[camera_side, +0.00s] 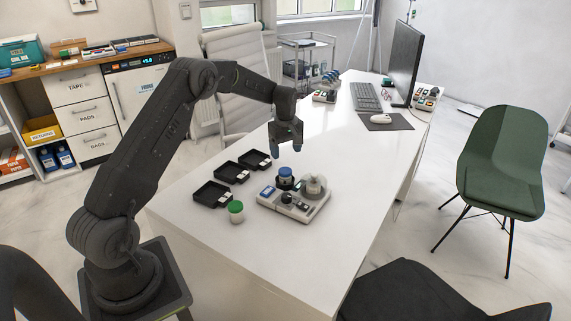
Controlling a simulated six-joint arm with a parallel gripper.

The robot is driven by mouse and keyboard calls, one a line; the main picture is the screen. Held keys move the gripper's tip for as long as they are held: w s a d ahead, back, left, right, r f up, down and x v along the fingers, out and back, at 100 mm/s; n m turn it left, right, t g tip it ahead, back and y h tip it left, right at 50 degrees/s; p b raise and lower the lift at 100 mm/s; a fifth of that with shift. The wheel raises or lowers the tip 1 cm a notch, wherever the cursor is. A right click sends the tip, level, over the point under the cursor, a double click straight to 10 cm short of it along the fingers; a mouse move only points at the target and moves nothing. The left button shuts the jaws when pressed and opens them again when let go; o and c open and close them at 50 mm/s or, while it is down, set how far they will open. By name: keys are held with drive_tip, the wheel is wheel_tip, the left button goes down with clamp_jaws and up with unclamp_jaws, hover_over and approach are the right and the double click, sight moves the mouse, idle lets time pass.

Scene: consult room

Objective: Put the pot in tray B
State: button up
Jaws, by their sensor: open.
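A small white pot with a green lid (236,211) stands upright on the white desk, beside the nearest tray. A blue-lidded pot (285,173) sits in a dark holder on a grey device. Three small black trays stand in a slanting row: the nearest (204,200), the middle one (223,178) and the farthest (248,164). Each has a small pale label, too small to read, so I cannot tell which is tray B. The trays look empty. My gripper (286,150) is open and empty, pointing down above the blue-lidded pot and apart from it.
The grey device (308,212) also carries a pale round part (314,186) and a dark knob. A keyboard (365,97), monitor (405,62), mouse (380,118) and rack of small items (325,95) stand farther back. The desk (345,150) right of the device is clear.

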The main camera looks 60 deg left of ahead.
drive_tip(key=s+d+r+m+t, duration=0.1)
drive_tip(key=s+d+r+m, duration=0.1)
drive_tip(key=d+r, duration=0.35)
drive_tip(key=s+d+r+m, duration=0.2)
drive_tip(key=d+r, duration=0.1)
drive_tip(key=r, duration=0.6)
drive_tip(key=s+d+r+m+t, duration=0.2)
drive_tip(key=s+d+r+m, duration=0.2)
drive_tip(key=s+d+r, duration=0.3)
drive_tip(key=s+d+m+t, duration=0.1)
drive_tip(key=s+d+m, duration=0.3)
drive_tip(key=s, duration=0.5)
drive_tip(key=s+d+f+m+t, duration=0.1)
drive_tip(key=s+d+m, duration=0.3)
drive_tip(key=s, duration=0.6)
drive_tip(key=d, duration=0.2)
drive_tip(key=shift+s+d+f+m+t, duration=0.25)
drive_tip(key=shift+s+d+m+t, duration=0.05)
drive_tip(key=shift+d, duration=0.05)
drive_tip(key=shift+o, duration=0.3)
drive_tip(key=shift+s+d+f, duration=0.1)
drive_tip(key=shift+s+f, duration=0.15)
drive_tip(key=shift+s, duration=0.15)
